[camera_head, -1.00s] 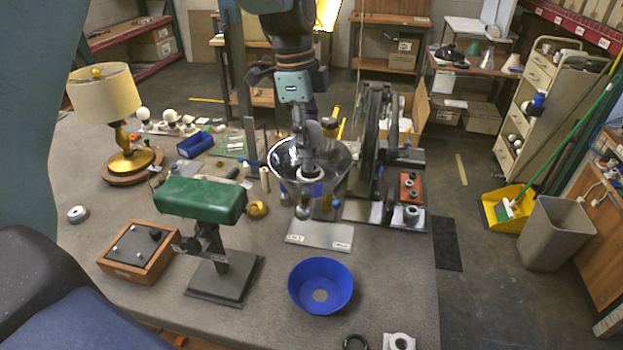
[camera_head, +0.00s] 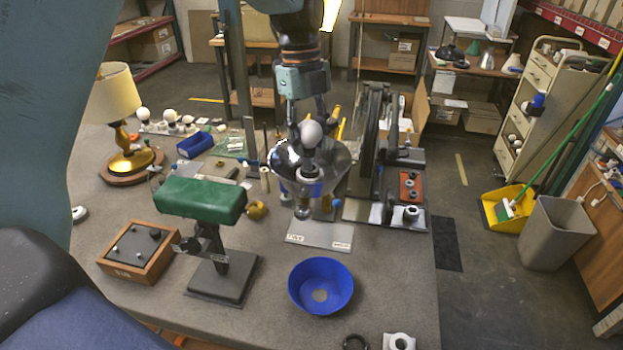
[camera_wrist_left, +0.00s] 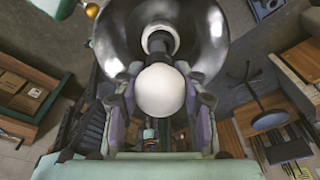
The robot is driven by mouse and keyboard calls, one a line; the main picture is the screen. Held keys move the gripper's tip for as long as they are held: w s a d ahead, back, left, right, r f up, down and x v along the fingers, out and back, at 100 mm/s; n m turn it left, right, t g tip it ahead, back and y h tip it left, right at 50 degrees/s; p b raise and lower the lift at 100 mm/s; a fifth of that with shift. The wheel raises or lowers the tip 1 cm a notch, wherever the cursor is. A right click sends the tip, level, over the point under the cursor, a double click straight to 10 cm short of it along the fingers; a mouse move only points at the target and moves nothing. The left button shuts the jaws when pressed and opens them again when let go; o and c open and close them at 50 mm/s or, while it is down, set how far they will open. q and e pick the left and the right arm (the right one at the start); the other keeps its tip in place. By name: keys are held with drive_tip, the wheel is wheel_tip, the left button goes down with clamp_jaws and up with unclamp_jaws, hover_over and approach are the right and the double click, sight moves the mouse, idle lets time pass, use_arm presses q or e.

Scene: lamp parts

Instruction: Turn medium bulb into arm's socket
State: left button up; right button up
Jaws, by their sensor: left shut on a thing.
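The medium bulb (camera_head: 311,134) is round and white with a dark neck. My left gripper (camera_head: 308,124) is shut on it, above the shiny reflector bowl (camera_head: 335,160). The arm's socket (camera_head: 309,174) shows as a pale ring inside the bowl. In the left wrist view the bulb (camera_wrist_left: 160,90) sits between the two fingers, its dark neck pointing at the white socket ring (camera_wrist_left: 158,38). The neck's far end meets or overlaps the ring there; I cannot tell how far it is seated. My right gripper is out of view.
A green cushioned stand (camera_head: 203,198), a wooden control box (camera_head: 139,250) and a blue bowl (camera_head: 320,285) stand in front. A table lamp (camera_head: 112,95) and spare bulbs (camera_head: 169,115) are at the left. A dark upright fixture (camera_head: 371,140) stands close to the right of the reflector.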

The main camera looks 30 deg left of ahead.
use_arm(q)
drive_tip(key=shift+f+m, duration=0.1)
drive_tip(key=shift+m, duration=0.6)
drive_tip(key=shift+m, duration=0.6)
drive_tip(key=o, duration=1.1)
drive_tip(key=shift+w+a, duration=0.1)
drive_tip(key=r, duration=0.7)
drive_tip(key=w+a+r, duration=0.1)
drive_tip(key=r, duration=0.3)
drive_tip(key=shift+r, duration=0.3)
drive_tip(key=shift+w+a+r, duration=0.1)
drive_tip(key=shift+a+r, duration=0.05)
